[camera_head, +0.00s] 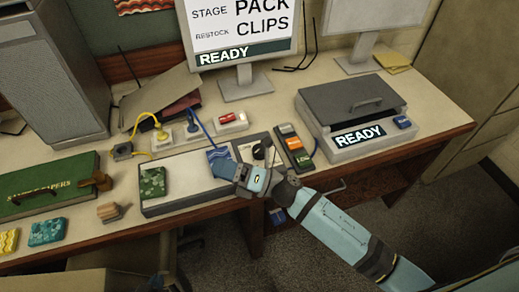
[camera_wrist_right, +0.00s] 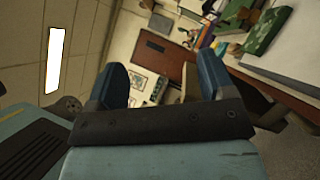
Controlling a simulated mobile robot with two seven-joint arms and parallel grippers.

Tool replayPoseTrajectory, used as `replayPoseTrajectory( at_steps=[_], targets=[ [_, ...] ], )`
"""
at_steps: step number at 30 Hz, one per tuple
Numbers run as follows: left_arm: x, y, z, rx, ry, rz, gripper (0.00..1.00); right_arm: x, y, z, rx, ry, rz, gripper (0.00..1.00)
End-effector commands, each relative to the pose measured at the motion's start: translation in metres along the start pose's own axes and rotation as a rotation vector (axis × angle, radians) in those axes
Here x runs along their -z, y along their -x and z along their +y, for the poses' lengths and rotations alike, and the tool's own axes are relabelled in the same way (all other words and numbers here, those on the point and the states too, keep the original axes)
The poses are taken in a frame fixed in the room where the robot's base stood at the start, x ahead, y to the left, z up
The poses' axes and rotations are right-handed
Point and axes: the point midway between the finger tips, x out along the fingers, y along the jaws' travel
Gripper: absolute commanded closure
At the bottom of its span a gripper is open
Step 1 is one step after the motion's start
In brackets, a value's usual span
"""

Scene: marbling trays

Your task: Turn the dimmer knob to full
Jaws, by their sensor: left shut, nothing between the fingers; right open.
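A dark knob (camera_head: 258,152) sits on a grey unit (camera_head: 247,141) beside the long tray at the middle of the desk, in the head view.
The long tray (camera_head: 186,168) holds green and blue marbled pieces. A switch panel (camera_head: 295,146) with orange and green parts stands right of the knob, then a grey lidded device (camera_head: 352,113) reading READY. Cables and plugs lie behind. A green box (camera_head: 48,186) is at left.

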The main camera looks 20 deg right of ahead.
Motion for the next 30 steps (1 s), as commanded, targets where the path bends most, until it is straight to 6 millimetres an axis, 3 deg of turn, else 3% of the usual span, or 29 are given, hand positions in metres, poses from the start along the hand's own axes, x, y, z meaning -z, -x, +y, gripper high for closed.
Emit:
replayPoseTrajectory(
  at_steps=[1, 3, 8, 11, 13, 18, 21, 25, 30],
  targets=[
    [-0.001, -0.001, 0.001, -0.001, 0.0, 0.0, 1.0, 0.002, -0.016, 0.004, -0.047, 0.197, 0.142, 0.24],
    [-0.002, -0.002, 0.001, -0.003, 0.0, 0.0, 1.0, 0.011, -0.029, 0.004, -0.113, 0.478, 0.354, 0.24],
    [-0.004, -0.003, 0.002, -0.005, 0.0, 0.001, 1.0, 0.013, -0.029, -0.024, -0.268, 1.059, 0.875, 0.24],
    [-0.004, -0.004, 0.002, -0.005, 0.0, 0.002, 1.0, -0.013, -0.014, -0.05, -0.356, 1.349, 1.236, 0.24],
    [-0.005, -0.005, 0.002, -0.006, -0.001, 0.003, 1.0, -0.043, 0.001, -0.066, -0.403, 1.495, 1.491, 0.24],
    [-0.005, -0.006, 0.002, -0.006, -0.001, 0.004, 1.0, -0.124, 0.032, -0.079, -0.464, 1.633, 2.011, 0.24],
    [-0.006, -0.006, 0.001, -0.006, -0.002, 0.004, 1.0, -0.155, 0.042, -0.076, -0.471, 1.632, 2.19, 0.24],
    [-0.005, -0.005, 0.001, -0.006, -0.002, 0.004, 1.0, -0.17, 0.049, -0.076, -0.475, 1.618, 2.282, 0.24],
    [-0.001, -0.002, 0.001, -0.005, -0.003, 0.004, 1.0, -0.161, 0.055, -0.092, -0.478, 1.614, 2.284, 0.24]
  ],
)
